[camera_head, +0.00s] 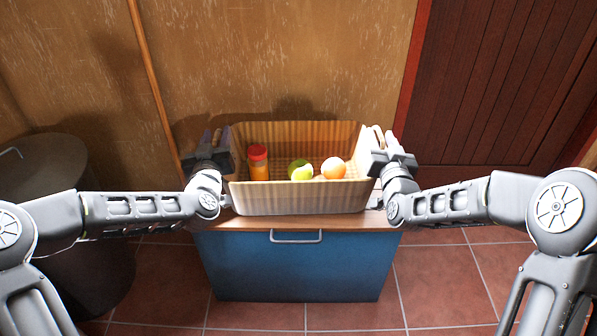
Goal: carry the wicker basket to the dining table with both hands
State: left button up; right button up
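The wicker basket (300,200) is a beige, ribbed, open-topped box standing level on the wooden top of a blue cabinet. Inside it are an orange bottle with a red lid (258,163), a yellow-green and white ball (300,170) and an orange ball (333,168). My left gripper (215,138) is at the basket's left end wall, and my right gripper (381,138) is at its right end wall. The fingers point away from me, close against the walls. Whether they grip the walls is unclear. The dining table is not in view.
The blue cabinet (300,268) with a metal handle stands against a tan wall (280,60). A dark round bin (60,170) stands at the left. A dark red plank door (490,80) is at the right. Tiled floor (445,290) is clear on the right.

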pick_arm(q)
grip_shut()
pick_arm(e)
grip_shut()
dwell(0.8)
pick_arm(q)
jog(key=shift+r, duration=0.2)
pick_arm(e)
jog(key=shift+r, duration=0.3)
